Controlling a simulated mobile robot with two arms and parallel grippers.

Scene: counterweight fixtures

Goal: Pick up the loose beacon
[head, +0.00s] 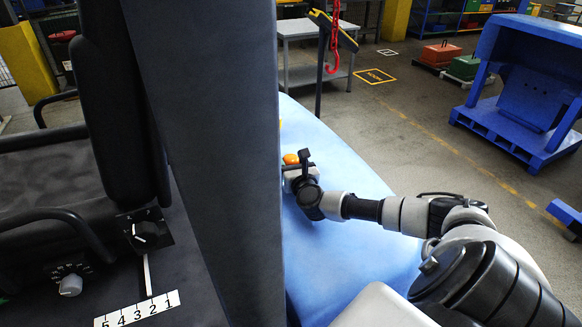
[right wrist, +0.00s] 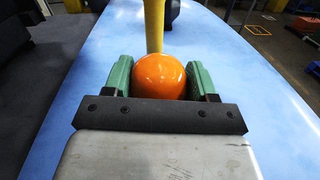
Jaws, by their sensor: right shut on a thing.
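The beacon shows as a glossy orange ball (right wrist: 159,77) between the two green finger pads of my right gripper (right wrist: 160,74) in the right wrist view. The right gripper is shut on it. In the head view the orange top (head: 291,158) peeks out at my right gripper (head: 293,166), over the blue surface and close to the dark upright panel. A yellow post (right wrist: 154,25) rises just beyond the ball; I cannot tell whether the two are joined. The ball's underside is hidden by the gripper. My left gripper is not in view.
The dark upright panel (head: 215,130) stands left of the gripper. The blue surface (head: 340,160) is bare to its right. A black seat and dial panel (head: 145,235) fill the left. A grey table (head: 305,32) and blue rack (head: 525,90) stand farther off.

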